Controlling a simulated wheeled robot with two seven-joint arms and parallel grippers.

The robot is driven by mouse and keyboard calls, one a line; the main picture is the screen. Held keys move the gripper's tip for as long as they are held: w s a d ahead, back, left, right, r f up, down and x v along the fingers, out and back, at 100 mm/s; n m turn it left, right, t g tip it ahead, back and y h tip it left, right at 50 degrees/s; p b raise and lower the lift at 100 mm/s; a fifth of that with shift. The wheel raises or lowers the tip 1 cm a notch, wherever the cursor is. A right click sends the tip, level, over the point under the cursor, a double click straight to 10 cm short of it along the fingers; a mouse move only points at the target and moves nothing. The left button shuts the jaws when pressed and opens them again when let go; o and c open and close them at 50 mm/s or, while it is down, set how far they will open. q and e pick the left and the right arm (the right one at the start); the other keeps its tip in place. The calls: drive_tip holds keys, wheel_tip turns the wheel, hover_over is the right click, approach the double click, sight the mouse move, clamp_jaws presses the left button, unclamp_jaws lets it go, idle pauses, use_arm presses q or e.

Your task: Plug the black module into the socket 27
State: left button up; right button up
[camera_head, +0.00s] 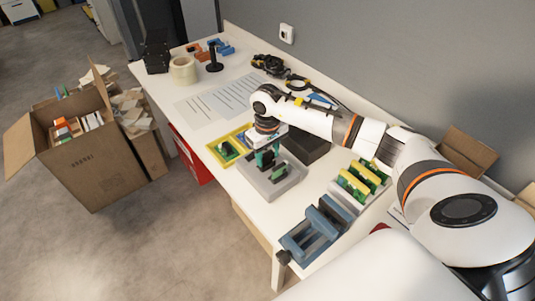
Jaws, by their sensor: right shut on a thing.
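My right gripper (266,154) points down over a grey socket block (288,183) near the front edge of the white table. It is shut on a small dark and green piece, mostly hidden by the fingers; I cannot tell its full shape or whether it touches the block. Dark and green parts show on top of the block. The number 27 is not readable. A yellow tray (211,147) with a green and dark piece (228,151) in it lies just left of the block. My left gripper is not in view.
A blue-grey fixture (312,232) and a rack with yellow and green pieces (358,187) stand to the right. A black box (308,147) sits behind the gripper. Paper sheets (218,101), a tape roll (183,70) and tools lie further back. A carton (90,165) stands on the floor left.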

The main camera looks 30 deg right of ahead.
sight(268, 153)
drive_tip(key=shift+f+b, duration=0.25)
drive_tip(key=shift+b, duration=0.05)
idle(0.4)
drive_tip(key=o, duration=1.3)
drive_tip(key=shift+r, duration=0.15)
wheel_tip(268, 153, up, 12)
drive_tip(key=shift+f+b, duration=0.1)
drive_tip(key=shift+b, duration=0.55)
